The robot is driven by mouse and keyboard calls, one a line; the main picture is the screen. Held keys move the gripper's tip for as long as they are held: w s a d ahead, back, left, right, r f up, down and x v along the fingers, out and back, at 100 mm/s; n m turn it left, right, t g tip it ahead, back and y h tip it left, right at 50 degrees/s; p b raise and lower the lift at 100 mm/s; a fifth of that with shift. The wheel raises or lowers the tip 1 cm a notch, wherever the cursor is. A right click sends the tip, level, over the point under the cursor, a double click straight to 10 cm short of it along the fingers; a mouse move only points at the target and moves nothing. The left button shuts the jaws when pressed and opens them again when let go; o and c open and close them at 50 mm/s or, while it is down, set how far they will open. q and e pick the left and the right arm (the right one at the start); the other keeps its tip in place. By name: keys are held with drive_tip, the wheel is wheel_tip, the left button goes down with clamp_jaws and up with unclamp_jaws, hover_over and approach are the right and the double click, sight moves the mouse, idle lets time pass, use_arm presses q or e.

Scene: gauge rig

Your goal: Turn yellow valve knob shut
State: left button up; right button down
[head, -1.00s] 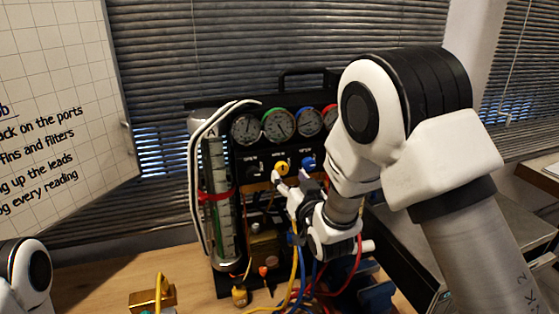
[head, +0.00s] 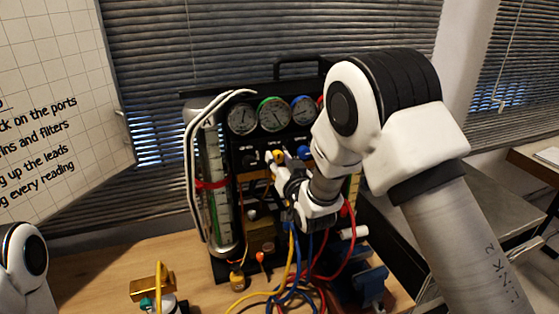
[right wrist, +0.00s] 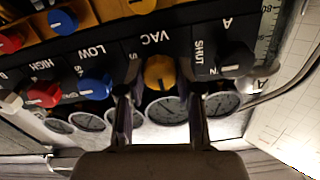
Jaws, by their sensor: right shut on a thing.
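The yellow valve knob (head: 279,154) sits on the black panel below the gauges in the head view. It also shows under the VAC label in the right wrist view (right wrist: 160,71). My right gripper (head: 277,161) is at this knob, one finger on each side, shut on it. In the right wrist view the fingers (right wrist: 160,92) come up from below, and the finger edges hide part of the gauges.
A blue knob (right wrist: 95,86) and a black knob (right wrist: 238,60) flank the yellow one. A red knob (right wrist: 45,93) is farther left. Yellow, blue and red hoses (head: 300,285) hang below. A glass cylinder (head: 215,180) stands left of the panel. A brass fitting (head: 152,286) is front left.

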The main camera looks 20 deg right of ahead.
drive_tip(key=shift+f+m+b, duration=0.2)
drive_tip(key=shift+m+b, duration=1.4)
drive_tip(key=shift+b, duration=0.05)
drive_tip(key=m+b, duration=0.4)
drive_tip(key=m, duration=0.1)
drive_tip(key=m+b, duration=0.3)
drive_tip(key=m, duration=0.2)
drive_tip(key=shift+r, duration=0.1)
drive_tip(key=m+b, duration=0.1)
drive_tip(key=m, duration=0.2)
drive_tip(key=shift+r, duration=0.1)
drive_tip(key=shift+r+m+b, duration=0.15)
drive_tip(key=shift+m+b, duration=0.45)
drive_tip(key=shift+m, duration=0.2)
drive_tip(key=shift+r, duration=0.1)
